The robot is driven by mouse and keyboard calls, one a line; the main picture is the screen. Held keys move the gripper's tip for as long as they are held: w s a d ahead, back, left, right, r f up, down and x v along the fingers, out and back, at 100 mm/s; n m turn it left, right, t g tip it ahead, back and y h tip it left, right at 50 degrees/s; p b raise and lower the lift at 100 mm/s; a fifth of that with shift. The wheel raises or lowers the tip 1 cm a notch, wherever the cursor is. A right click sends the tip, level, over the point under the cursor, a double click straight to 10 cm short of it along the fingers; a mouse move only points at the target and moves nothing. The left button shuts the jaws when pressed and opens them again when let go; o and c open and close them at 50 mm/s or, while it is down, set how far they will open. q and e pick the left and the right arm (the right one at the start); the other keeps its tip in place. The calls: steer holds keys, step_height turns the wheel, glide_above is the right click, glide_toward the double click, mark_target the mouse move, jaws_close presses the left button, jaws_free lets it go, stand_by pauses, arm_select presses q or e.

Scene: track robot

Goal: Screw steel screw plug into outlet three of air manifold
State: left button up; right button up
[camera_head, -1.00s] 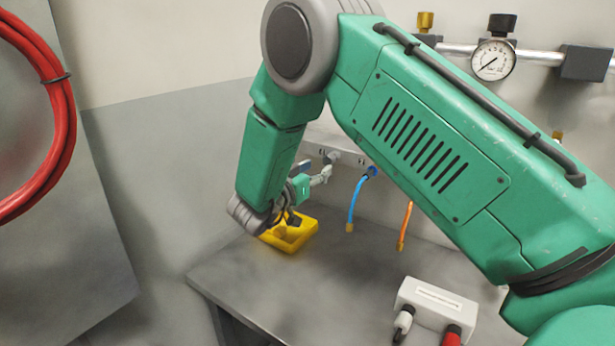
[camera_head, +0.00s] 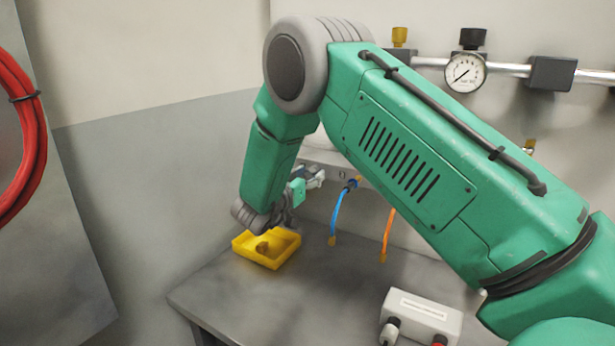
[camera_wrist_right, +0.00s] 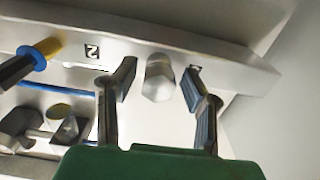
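The steel screw plug (camera_wrist_right: 158,78) shows in the right wrist view as a faceted grey metal piece against the front of the air manifold (camera_wrist_right: 240,70). My right gripper (camera_wrist_right: 160,88) is open, with one finger on each side of the plug and narrow gaps between. The gripper also shows small in the head view (camera_head: 310,178), close to the manifold (camera_head: 330,160). A "2" label is left of the plug; another label is mostly hidden by the right finger. How deep the plug sits cannot be seen. My left gripper is not in view.
A yellow tray (camera_head: 248,250) with a small brownish thing in it stands on the grey table (camera_head: 240,305) below my right wrist. Blue (camera_head: 338,210) and orange (camera_head: 389,225) hoses hang nearby. A white box (camera_head: 425,310) is at the front right. A gauge (camera_head: 464,71) is above.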

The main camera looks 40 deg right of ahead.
steer(key=shift+a, duration=0.15)
steer(key=shift+p+v, duration=0.3)
steer(key=shift+v, duration=0.5)
steer(key=shift+s+r, duration=0.1)
steer(key=shift+r+n+p, duration=0.1)
steer(key=shift+n+p, duration=0.5)
steer(key=shift+p, duration=0.25)
steer(key=n+p, duration=0.5)
steer(key=n, duration=0.1)
steer(key=n+p, duration=0.2)
steer(key=n, duration=0.1)
steer(key=shift+n+p, duration=0.45)
steer(key=shift+n, duration=0.45)
